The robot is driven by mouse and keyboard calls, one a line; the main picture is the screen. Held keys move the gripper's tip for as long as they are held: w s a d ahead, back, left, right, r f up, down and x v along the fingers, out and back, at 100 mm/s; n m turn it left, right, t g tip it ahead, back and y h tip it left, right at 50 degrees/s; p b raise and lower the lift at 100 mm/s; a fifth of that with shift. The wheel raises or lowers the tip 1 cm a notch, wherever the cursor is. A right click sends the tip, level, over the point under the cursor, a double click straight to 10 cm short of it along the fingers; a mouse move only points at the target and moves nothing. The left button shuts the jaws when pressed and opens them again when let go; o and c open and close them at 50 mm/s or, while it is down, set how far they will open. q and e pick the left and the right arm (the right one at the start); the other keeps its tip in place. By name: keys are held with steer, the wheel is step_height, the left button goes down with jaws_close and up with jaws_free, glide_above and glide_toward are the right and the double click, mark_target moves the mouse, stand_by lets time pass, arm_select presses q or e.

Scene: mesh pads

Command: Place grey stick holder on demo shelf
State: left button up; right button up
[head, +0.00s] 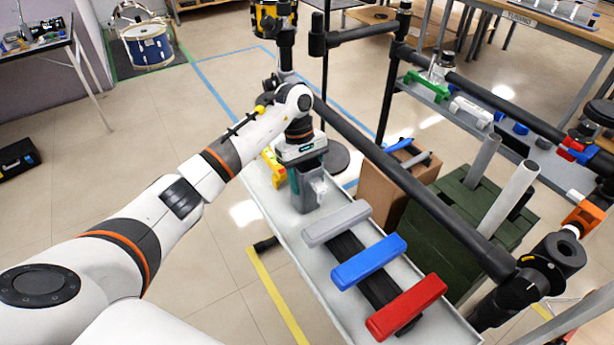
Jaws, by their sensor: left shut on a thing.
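My left gripper (312,190) points down over the far part of a long light grey shelf (345,290), likely the demo shelf. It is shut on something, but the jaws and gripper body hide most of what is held. A small grey piece shows between and beside the fingers, close to the shelf surface; I cannot tell whether it touches. A grey bar (337,222) lies across a black strip on the shelf, just nearer than the gripper. I cannot tell which of these is the grey stick holder. My right gripper is not in view.
A blue bar (368,262) and a red bar (406,307) lie nearer on the shelf. A yellow item (273,165) lies beside the gripper. A black rail (420,200) runs along the shelf's right side. A cardboard box (385,190) and a green crate (440,235) stand beyond it.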

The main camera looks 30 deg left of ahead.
arm_select(q)
steer(key=shift+f, duration=0.15)
steer(key=o, duration=1.1)
